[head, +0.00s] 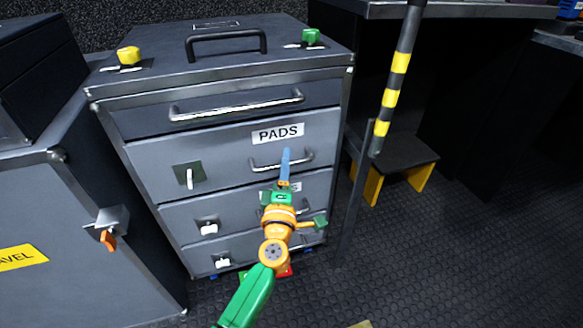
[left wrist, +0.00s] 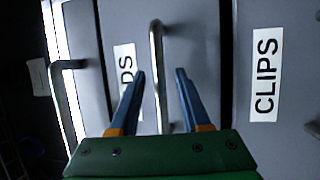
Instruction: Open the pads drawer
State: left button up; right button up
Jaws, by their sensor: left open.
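The pads drawer (head: 225,155) is a grey front with a white PADS label (head: 278,133) in the head view. It sits flush in the cabinet. Its metal bar handle (head: 266,166) is below the label, and it also shows in the left wrist view (left wrist: 156,60). My left gripper (head: 285,155) is in front of this handle with its blue fingers open. In the left wrist view the handle lies between the two fingers (left wrist: 160,72), with no visible contact; its depth relative to the tips is unclear. One finger partly hides the label. My right gripper is not in view.
The drawer below has a CLIPS label (left wrist: 265,75). A top drawer with a long handle (head: 237,106) is above. White latches (head: 189,178) line the left side of the drawers. A striped pole (head: 393,85) stands right of the cabinet. Floor at right (head: 480,250) is clear.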

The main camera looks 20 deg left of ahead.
pick_arm(q)
jog(key=shift+w, duration=0.2)
grip_shut()
dwell(1.3)
